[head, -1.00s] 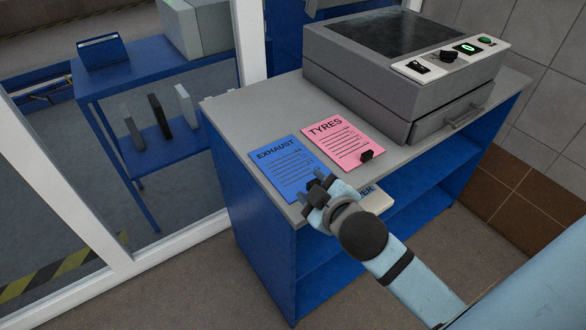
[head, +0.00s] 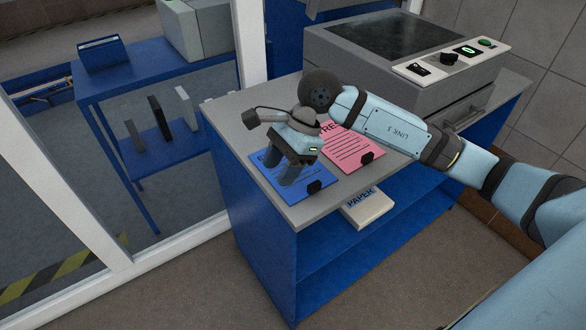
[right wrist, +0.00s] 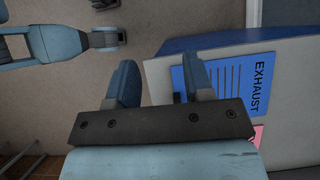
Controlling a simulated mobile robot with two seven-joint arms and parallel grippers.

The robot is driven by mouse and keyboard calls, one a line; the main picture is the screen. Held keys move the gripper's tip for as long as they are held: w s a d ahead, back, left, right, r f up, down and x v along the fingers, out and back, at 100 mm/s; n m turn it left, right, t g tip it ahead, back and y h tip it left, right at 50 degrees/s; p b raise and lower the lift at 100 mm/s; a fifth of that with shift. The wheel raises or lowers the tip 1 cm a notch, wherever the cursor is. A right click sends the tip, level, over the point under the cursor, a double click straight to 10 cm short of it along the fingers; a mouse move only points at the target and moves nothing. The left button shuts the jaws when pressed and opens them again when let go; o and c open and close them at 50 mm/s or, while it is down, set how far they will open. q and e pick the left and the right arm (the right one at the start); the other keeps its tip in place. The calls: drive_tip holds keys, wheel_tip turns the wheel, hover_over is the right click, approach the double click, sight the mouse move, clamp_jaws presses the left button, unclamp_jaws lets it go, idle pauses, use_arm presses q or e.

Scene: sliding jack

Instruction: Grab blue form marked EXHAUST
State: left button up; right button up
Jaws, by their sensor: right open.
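The blue form marked EXHAUST (head: 300,198) lies flat at the front left of the grey counter top.
The pink TYRES form (head: 350,152) lies right of the blue one, with its own black tab (head: 367,158). A grey machine (head: 345,82) stands behind. A paper pack (head: 367,209) sits on the shelf below. A white-framed glass partition (head: 185,232) stands left of the counter.

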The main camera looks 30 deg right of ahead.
drive_tip(key=w+d+r+h, duration=0.1)
drive_tip(key=w+d+h, duration=0.1)
drive_tip(key=d+h, duration=0.65)
drive_tip(key=y, duration=0.3)
hover_over(314, 183)
drive_tip(key=shift+h, duration=0.25)
drive_tip(key=f, duration=0.7)
drive_tip(key=shift+w+d+p, duration=0.1)
drive_tip(key=shift+d+p, duration=0.3)
drive_tip(key=f, duration=0.1)
drive_tip(key=f+p, duration=0.1)
drive_tip(key=f, duration=0.3)
drive_tip(key=shift+s+a+f, duration=0.25)
drive_tip(key=shift+a, duration=0.15)
drive_tip(key=shift+f, duration=0.35)
drive_tip(key=shift+c, duration=0.2)
clamp_jaws()
